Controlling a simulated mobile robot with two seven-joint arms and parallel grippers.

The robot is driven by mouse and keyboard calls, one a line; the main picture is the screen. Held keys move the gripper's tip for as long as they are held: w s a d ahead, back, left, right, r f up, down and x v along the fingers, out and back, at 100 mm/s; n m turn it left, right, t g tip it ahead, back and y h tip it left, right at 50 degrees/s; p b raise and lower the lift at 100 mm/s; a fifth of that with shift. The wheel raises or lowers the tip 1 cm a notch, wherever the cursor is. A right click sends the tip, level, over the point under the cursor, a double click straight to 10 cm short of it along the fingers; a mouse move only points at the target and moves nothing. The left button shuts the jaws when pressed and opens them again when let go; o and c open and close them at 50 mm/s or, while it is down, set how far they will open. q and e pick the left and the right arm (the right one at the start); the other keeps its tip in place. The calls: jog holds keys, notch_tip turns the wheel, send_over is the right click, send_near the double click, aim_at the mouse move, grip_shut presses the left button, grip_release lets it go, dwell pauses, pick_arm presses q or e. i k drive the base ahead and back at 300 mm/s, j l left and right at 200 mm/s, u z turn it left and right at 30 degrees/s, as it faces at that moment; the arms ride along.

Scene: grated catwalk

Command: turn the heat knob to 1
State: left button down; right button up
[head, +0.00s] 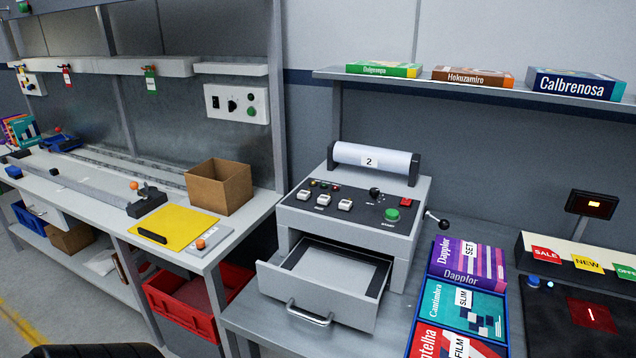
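A grey machine (408,244) with a sloped black control panel (362,207) stands on the bench in the middle. A small black knob (374,191) sits near the panel's upper right; it looks like the heat knob, but its pointer and marks are too small to read. Beside it are a green button (391,214) and several white switches, one of them (344,205) nearest the button. A white roll (398,162) labelled 2 lies across the machine's top. Neither of my grippers is in view.
The machine's front drawer (318,319) is pulled out. A lever with a black ball (444,224) sticks out at its right. A blue tray of boxes (463,303) lies to the right. A cardboard box (219,187) stands on the left bench. A shelf (480,86) hangs above.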

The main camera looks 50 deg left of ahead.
aim_at(375, 192)
jog(key=u, duration=1.55)
